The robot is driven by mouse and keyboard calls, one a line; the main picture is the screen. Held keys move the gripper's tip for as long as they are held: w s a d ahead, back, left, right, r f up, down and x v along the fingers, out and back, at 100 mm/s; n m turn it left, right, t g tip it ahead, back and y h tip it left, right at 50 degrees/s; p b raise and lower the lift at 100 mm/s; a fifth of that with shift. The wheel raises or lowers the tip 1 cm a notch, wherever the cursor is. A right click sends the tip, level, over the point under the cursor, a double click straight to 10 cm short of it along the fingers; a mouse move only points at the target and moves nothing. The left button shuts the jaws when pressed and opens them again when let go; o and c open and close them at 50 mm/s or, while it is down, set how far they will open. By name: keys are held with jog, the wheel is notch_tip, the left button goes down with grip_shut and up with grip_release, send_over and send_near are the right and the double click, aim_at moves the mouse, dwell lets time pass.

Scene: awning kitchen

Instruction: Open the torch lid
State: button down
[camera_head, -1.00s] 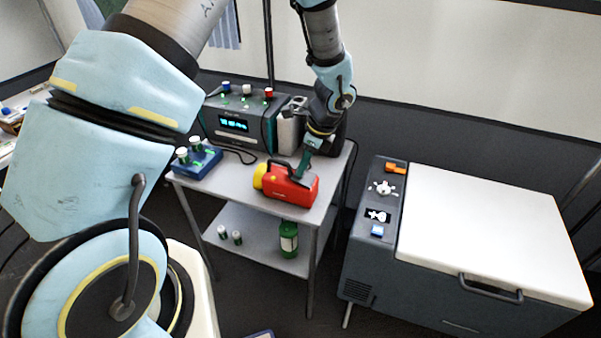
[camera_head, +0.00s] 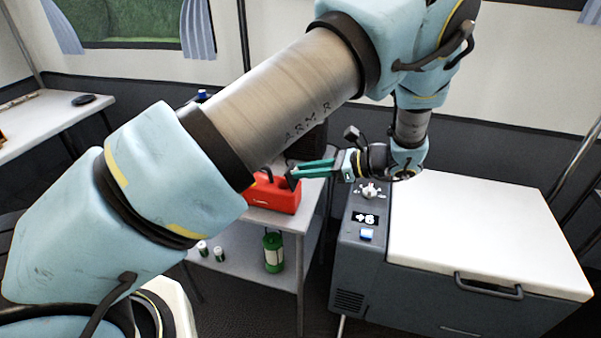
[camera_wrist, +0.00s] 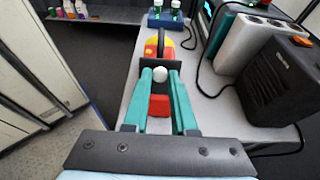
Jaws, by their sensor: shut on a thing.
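The torch (camera_head: 284,199) is a red box-shaped body lying on the small grey table; its left part is hidden behind my arm. My gripper (camera_head: 297,176) reaches in from the right, its teal fingers almost level at the torch's upper right end. In the wrist view, the fingers (camera_wrist: 160,76) are shut on part of the torch. A round white piece (camera_wrist: 160,73) sits between the tips, and a red block (camera_wrist: 159,105) shows lower between the fingers. The torch's yellow and red far end (camera_wrist: 151,48) lies beyond. I cannot clearly make out the lid or how far it stands open.
A white-topped chest (camera_head: 490,225) stands right of the table (camera_head: 265,222). On the lower shelf are a green lantern (camera_head: 273,252) and small canisters (camera_head: 203,248).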

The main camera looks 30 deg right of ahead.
jog(key=shift+s+d+f+t+y+b, duration=0.25)
jog(key=shift+t+y+b, duration=0.1)
jog(key=shift+t+y, duration=0.15)
jog(key=shift+s+d+f+t+y+b, duration=0.1)
jog(key=shift+s+f+t+y+b, duration=0.1)
jog(key=shift+t+y+b, duration=0.25)
jog(key=c, duration=0.7)
grip_release()
jog(key=shift+c, duration=0.2)
jog(key=shift+d, duration=0.1)
jog(key=b+v, duration=0.3)
jog(key=v, duration=0.7)
jog(key=shift+s+d, duration=0.2)
jog(key=shift+d, duration=0.1)
